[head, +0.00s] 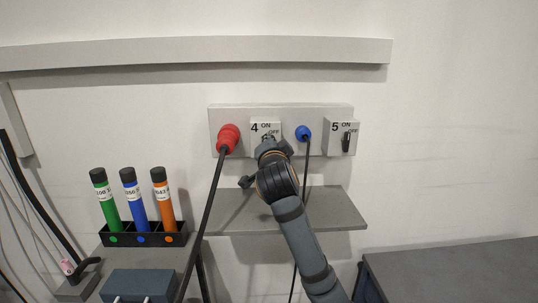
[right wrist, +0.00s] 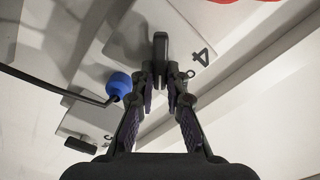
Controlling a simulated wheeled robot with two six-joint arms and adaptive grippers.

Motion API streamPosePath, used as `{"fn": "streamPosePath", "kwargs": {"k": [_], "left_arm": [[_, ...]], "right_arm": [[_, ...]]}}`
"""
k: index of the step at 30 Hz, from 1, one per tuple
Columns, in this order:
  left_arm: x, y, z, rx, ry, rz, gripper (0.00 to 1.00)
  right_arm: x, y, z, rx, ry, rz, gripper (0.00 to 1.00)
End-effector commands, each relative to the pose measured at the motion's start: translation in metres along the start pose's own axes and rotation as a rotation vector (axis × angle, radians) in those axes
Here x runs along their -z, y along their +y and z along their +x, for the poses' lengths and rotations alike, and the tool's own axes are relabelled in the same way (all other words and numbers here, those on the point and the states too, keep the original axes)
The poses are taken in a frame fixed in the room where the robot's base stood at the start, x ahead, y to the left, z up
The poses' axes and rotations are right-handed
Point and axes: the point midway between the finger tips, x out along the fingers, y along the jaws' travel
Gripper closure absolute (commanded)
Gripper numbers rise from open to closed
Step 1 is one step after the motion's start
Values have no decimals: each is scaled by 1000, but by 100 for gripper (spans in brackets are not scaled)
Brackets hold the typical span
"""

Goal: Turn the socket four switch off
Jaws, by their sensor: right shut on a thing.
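The socket four switch box (head: 258,126) is pale, marked 4, ON and OFF, and sits on the wall panel beside the red plug. My right gripper (head: 267,146) is in front of it and covers most of its switch in the head view. In the right wrist view the box (right wrist: 131,40) shows with its 4 upside down, and the black switch handle (right wrist: 160,48) stands between the fingertips. My right gripper (right wrist: 172,80) is shut on this handle. The handle's exact angle against ON and OFF is hard to tell. My left gripper is out of view.
A red plug (head: 228,137) and a blue plug (head: 303,132), both with hanging cables, flank the box. Switch box five (head: 334,146) is at the right. A grey shelf (head: 338,212) lies below. A rack (head: 160,239) with green, blue and orange tubes stands left.

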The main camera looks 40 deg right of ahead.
Motion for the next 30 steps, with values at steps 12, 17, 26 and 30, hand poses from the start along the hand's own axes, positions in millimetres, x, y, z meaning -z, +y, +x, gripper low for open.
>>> {"fn": "streamPosePath", "kwargs": {"k": [12, 17, 26, 30], "left_arm": [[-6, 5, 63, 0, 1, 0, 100], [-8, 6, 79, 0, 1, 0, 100], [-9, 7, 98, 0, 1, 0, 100], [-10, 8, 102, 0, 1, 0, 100]], "right_arm": [[-5, 11, 0, 2, 1, 384, 100], [-5, 11, 0, 1, 1, 505, 100], [-5, 12, 0, -1, -1, 656, 100], [-5, 11, 0, -1, 0, 691, 100]]}}
